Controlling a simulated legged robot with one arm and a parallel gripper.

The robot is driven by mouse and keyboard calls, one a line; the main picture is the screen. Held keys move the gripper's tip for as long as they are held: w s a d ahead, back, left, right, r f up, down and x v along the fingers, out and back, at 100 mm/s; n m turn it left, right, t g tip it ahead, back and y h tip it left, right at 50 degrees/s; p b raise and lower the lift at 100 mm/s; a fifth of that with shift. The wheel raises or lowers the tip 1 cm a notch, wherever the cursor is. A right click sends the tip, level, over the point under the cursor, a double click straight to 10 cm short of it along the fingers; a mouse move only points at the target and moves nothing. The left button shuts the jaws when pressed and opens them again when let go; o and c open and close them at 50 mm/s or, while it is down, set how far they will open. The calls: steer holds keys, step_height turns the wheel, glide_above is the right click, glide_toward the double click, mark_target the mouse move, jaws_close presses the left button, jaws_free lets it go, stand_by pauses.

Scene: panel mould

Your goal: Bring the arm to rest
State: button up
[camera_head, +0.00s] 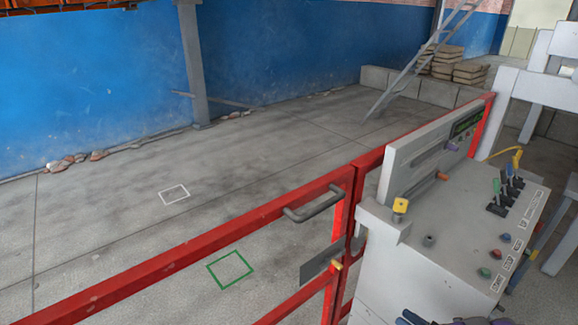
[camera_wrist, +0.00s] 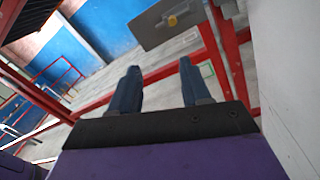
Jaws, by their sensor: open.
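My gripper (camera_wrist: 158,85) is open in the wrist view, its two dark blue fingers apart with nothing between them. The wrist view is tilted. In the head view, only a dark and purple bit of my arm shows at the bottom edge, right of centre, in front of the control panel (camera_head: 455,245).
The red gate (camera_head: 200,244) with a grey handle (camera_head: 314,206) crosses the foreground. The panel carries several levers and buttons. Beyond lies open concrete floor with a white square (camera_head: 174,195) and a green square (camera_head: 230,270). A ladder (camera_head: 420,60) and stacked sacks (camera_head: 470,72) stand far back.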

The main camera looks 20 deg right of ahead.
steer(key=w+a+r+n+g+y, duration=0.5)
steer(key=w+a+r+n, duration=0.2)
steer(key=a+r, duration=0.35)
steer(key=w+a+r+n+g+y, duration=0.4)
steer(key=w+a+r+n, duration=0.3)
steer(key=a+r, duration=0.3)
steer(key=a+r+n+g, duration=0.4)
steer(key=a+n+g, duration=0.1)
steer(key=a, duration=0.5)
steer(key=s+a+r+n+g+h, duration=0.3)
steer(key=s+a+n, duration=0.2)
steer(key=s+a, duration=0.15)
steer(key=s+a+r+n+g+h, duration=0.2)
steer(key=s+a+n+g+h, duration=0.15)
steer(key=s+a, duration=0.3)
steer(key=s+d+r+n+t+h, duration=0.1)
steer(key=s+d+n+h, duration=0.1)
steer(key=s+n+h, duration=0.6)
steer(key=s, duration=0.6)
steer(key=shift+s+n, duration=0.25)
steer(key=shift+n, duration=0.1)
